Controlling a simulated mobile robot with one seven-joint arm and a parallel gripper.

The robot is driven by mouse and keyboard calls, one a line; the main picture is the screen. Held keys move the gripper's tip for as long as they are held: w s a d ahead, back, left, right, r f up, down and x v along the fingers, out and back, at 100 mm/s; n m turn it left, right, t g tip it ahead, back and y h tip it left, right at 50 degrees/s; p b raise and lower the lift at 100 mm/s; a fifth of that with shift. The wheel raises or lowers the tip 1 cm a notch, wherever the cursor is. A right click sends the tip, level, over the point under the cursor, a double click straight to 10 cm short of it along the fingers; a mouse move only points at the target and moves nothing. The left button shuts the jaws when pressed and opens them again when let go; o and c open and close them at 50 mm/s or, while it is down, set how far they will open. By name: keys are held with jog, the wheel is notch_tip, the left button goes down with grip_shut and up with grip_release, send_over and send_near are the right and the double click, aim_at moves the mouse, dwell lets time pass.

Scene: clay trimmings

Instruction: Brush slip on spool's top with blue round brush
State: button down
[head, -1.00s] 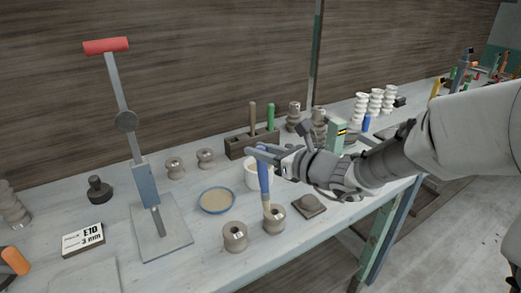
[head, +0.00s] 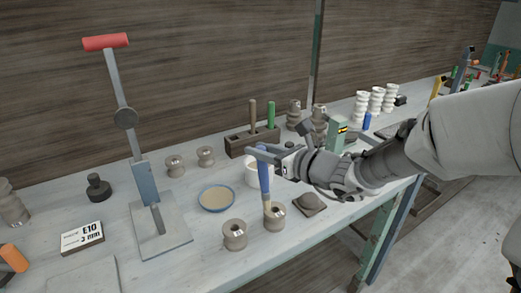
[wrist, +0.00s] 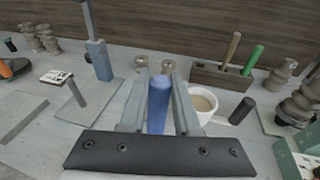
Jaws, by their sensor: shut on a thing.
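My gripper (head: 264,152) is shut on the blue round brush (head: 264,176), which hangs nearly upright with its bristles downward. The brush handle (wrist: 158,105) also shows between the fingers in the wrist view. The brush tip is at the top of a grey-brown clay spool (head: 274,218) near the table's front; whether it touches cannot be told for sure. A second spool (head: 235,235) stands just to the left. A blue-rimmed dish (head: 217,199) of beige liquid lies behind them. A white cup (head: 250,174) stands behind the brush and shows beige contents in the wrist view (wrist: 203,102).
A wooden block (head: 240,146) holds a brown-handled and a green-handled tool at the back. A lever press (head: 160,240) with a red handle stands left. Two spools (head: 175,166) stand behind the dish. A brown square block (head: 309,205) lies right of the brushed spool.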

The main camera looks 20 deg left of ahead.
jog(key=shift+r, duration=0.15)
jog(key=shift+r, duration=0.2)
jog(key=shift+s+d, duration=0.7)
jog(key=shift+d, duration=0.1)
jog(key=shift+f+b, duration=0.3)
jog(key=shift+f, duration=0.1)
dwell(0.8)
jog(key=shift+r, duration=0.2)
